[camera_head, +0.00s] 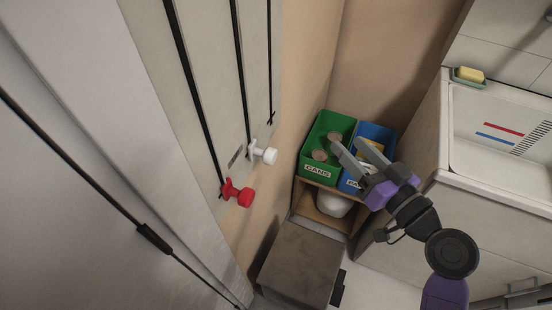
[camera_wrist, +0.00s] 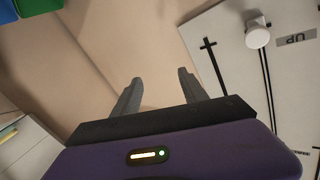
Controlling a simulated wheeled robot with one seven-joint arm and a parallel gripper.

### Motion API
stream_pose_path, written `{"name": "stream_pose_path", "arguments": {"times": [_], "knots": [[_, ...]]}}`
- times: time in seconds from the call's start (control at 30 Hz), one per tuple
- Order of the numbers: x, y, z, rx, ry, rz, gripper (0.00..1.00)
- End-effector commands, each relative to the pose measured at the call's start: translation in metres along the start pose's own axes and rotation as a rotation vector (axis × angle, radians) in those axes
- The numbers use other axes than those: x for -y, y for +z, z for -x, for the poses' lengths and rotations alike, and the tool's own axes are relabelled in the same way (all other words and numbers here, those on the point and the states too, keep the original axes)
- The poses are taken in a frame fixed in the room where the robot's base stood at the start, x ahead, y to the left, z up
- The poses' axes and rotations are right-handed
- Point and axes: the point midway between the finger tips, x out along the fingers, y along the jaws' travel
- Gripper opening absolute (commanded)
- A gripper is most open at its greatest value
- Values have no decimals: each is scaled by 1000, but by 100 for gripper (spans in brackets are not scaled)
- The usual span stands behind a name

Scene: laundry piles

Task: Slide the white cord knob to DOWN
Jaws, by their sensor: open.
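The white cord knob (camera_head: 263,153) sticks out from the panel on the left, at the lower end of the middle dark slot as pictured. In the wrist view the white knob (camera_wrist: 257,35) is at the upper right, beside an inverted UP label (camera_wrist: 297,37). I cannot make out a DOWN label. My gripper (camera_head: 346,145) is open and empty, well to the right of the knob, in front of the bins in the head view. In the wrist view my gripper's fingers (camera_wrist: 160,80) are apart, with beige wall beyond them.
A red knob (camera_head: 237,194) sits on the neighbouring slot, close to the white one. A green CANS bin (camera_head: 318,172) and a blue bin (camera_head: 348,184) stand on a shelf. A sink (camera_head: 457,150) is at the right. Space between gripper and knob looks clear.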

Motion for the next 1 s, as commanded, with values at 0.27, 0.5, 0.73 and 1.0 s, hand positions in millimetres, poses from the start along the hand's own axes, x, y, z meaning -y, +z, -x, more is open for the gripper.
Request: {"name": "stream_pose_path", "arguments": {"times": [0.27,0.5,0.73,1.0], "knots": [[83,-4,-4,38,-511,171,51],[113,11,15,39,-669,291,51],[130,14,-6,38,-668,296,51],[152,18,-37,37,-665,295,51]]}}
